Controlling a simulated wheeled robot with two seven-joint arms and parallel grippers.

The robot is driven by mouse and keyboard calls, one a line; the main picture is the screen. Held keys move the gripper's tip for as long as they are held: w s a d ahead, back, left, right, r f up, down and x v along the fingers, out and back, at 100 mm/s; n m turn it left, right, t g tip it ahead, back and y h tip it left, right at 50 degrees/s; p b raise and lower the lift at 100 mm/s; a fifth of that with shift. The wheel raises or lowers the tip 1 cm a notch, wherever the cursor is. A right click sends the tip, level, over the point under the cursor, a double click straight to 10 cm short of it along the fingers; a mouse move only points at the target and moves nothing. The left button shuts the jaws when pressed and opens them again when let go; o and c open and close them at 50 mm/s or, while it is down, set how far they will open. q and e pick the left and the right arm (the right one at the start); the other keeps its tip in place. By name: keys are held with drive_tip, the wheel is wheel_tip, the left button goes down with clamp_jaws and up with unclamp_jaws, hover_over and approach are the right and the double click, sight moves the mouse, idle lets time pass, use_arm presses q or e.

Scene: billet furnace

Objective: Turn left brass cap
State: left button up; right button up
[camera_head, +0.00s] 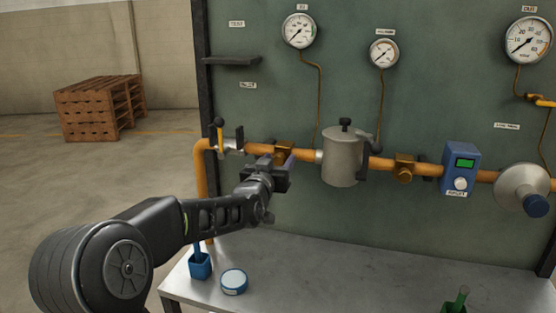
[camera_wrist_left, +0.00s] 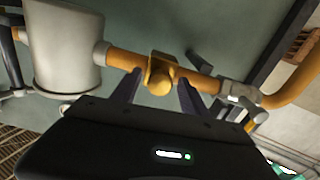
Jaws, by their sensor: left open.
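The left brass cap (camera_wrist_left: 160,85) is a round knob on a brass fitting on the orange pipe. In the head view the fitting (camera_head: 284,149) shows just above my left gripper (camera_head: 279,163), which hides the cap. In the left wrist view my left gripper (camera_wrist_left: 159,78) is open, with one finger on each side of the cap and gaps between. I cannot tell how far the fingertips reach along it. A second brass cap (camera_head: 403,174) sits farther right on the pipe. My right gripper does not show.
A grey canister (camera_head: 342,158) is on the pipe right of my left gripper; a valve with a yellow handle (camera_head: 220,135) is to the left. A blue box (camera_head: 461,168) is farther right. A blue cup (camera_head: 200,266) and round tin (camera_head: 234,281) stand on the bench (camera_head: 330,270).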

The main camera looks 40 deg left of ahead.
use_arm(q)
clamp_jaws()
idle(0.5)
